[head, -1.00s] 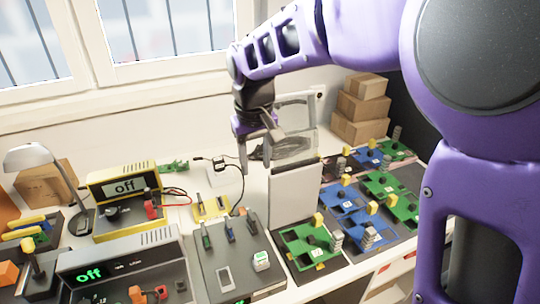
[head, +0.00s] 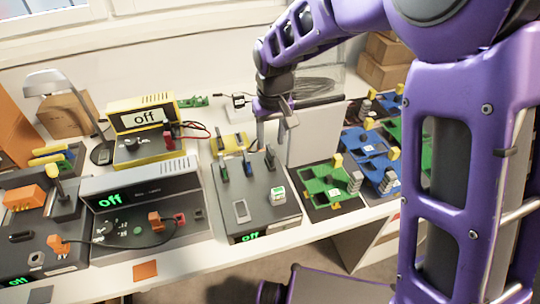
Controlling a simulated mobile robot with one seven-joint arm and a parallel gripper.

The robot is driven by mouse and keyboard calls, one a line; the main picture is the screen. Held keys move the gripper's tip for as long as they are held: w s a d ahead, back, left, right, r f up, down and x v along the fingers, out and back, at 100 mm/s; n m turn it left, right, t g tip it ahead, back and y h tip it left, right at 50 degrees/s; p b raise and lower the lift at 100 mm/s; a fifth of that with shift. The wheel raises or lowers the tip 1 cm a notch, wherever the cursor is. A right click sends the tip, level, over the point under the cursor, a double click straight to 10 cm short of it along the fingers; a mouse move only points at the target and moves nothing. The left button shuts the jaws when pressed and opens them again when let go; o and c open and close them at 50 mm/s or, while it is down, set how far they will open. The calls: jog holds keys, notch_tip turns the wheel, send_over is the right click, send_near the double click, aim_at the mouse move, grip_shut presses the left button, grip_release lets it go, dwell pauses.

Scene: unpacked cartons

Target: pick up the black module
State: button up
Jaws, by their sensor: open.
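A grey station (head: 262,222) stands at the middle of the bench with several small upright modules at its back. The rightmost is a dark module (head: 270,160), which looks like the black module; its exact colour is hard to tell at this size. A blue module (head: 247,165) and a greenish module (head: 223,173) stand to its left. My gripper (head: 275,132) is open and empty, fingers pointing down, above and just behind the dark module in the picture. I see no contact with it.
An upright light panel (head: 316,134) stands close to the right of my gripper. A yellow tray (head: 231,143) lies behind the station. A yellow meter (head: 145,125) and a grey power unit (head: 145,207) stand left. Green and blue boards (head: 333,184) fill the right.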

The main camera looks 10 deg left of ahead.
aim_at(270, 149)
jog(key=f, duration=0.3)
jog(key=f+b, duration=0.1)
jog(key=shift+w+a+f, duration=0.2)
jog(key=shift+w+f, duration=0.05)
jog(key=shift+f, duration=0.15)
grip_shut()
dwell(1.0)
